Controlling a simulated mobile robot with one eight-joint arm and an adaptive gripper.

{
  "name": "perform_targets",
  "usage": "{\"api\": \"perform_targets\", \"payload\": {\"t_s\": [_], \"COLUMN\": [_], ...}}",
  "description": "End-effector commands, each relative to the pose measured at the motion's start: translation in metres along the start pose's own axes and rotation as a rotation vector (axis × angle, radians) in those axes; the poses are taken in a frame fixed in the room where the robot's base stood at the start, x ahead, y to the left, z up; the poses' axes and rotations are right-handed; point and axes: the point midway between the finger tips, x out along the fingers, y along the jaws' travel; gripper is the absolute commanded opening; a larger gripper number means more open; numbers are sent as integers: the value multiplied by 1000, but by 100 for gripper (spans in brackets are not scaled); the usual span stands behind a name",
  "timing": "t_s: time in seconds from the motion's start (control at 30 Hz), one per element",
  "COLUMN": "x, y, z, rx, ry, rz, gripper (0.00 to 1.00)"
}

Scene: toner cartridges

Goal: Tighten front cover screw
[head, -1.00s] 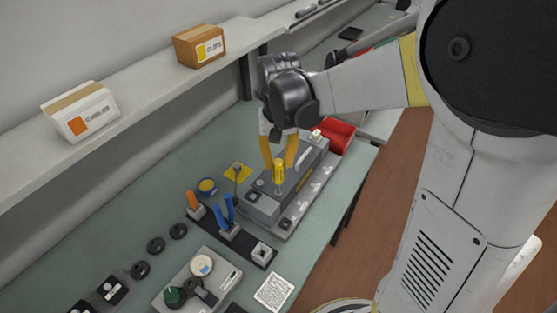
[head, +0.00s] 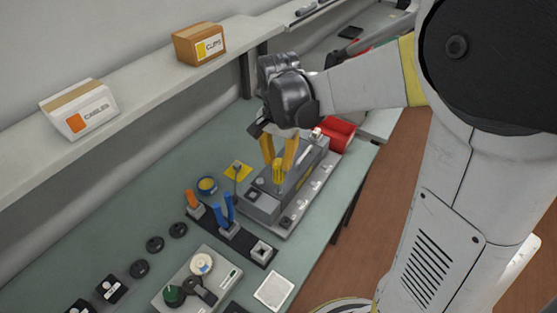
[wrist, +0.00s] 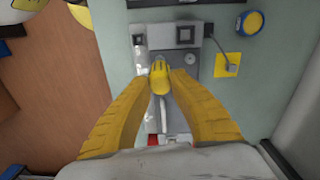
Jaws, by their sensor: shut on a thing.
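My gripper (head: 278,163) has yellow fingers and is shut on a yellow screwdriver (head: 278,173). The screwdriver stands roughly upright over the grey cartridge unit (head: 262,205) on the bench. In the wrist view my gripper (wrist: 160,80) holds the screwdriver handle (wrist: 160,78) between its two fingertips, and the unit (wrist: 151,35) lies beneath. The screwdriver's tip and the front cover screw are hidden under the handle and fingers, so I cannot tell whether they touch.
A dark tool holder (head: 260,254) with blue-handled pliers (head: 228,209) and an orange-handled tool (head: 192,198) stands left of the unit. A red bin (head: 337,133) is behind it. A shelf (head: 140,75) with two boxes runs above.

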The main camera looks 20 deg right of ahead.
Motion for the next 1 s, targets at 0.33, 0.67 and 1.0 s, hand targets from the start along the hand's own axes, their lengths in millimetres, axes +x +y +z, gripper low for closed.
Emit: {"api": "perform_targets", "payload": {"t_s": [0.33, 0.67, 1.0], "x": [0, 1, 1], "y": [0, 0, -1], "z": [0, 0, 0], "rx": [54, 545, 653], "ry": [0, 0, 0], "rz": [0, -1, -2], "gripper": [0, 0, 0]}}
